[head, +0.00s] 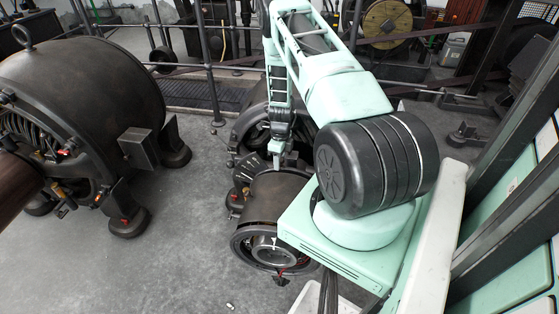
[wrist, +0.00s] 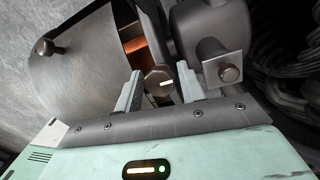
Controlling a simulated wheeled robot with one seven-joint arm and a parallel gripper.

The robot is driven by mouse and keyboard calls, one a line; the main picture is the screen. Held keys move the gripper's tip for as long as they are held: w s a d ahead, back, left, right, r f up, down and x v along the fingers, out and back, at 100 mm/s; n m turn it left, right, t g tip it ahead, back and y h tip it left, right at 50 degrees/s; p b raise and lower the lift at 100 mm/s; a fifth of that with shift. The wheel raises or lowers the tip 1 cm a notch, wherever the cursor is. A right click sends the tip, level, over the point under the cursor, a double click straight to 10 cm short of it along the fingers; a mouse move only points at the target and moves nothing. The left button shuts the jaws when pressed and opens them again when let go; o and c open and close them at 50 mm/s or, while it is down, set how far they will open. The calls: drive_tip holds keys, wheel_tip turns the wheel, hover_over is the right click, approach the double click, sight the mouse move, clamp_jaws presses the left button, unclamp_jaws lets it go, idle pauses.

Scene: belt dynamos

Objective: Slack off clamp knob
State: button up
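The clamp knob (wrist: 158,81) is a dark round knob with a short white mark on its face. In the wrist view it shows between the two fingers of my gripper (wrist: 160,88). The fingers stand apart, one on each side of the knob, with narrow gaps. I cannot tell how far their tips reach past its face. In the head view my gripper (head: 277,161) points down at the top of a small dark dynamo (head: 278,200). The knob cannot be made out there.
In the wrist view a bracket with a bolt (wrist: 229,73) stands close to the right finger, and a curved metal housing (wrist: 90,65) lies left. In the head view a large dynamo (head: 85,85) stands at left, with open concrete floor (head: 175,240) between. Railings (head: 208,65) run behind.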

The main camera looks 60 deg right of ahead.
drive_tip(key=shift+f, duration=0.15)
drive_tip(key=c, duration=0.7)
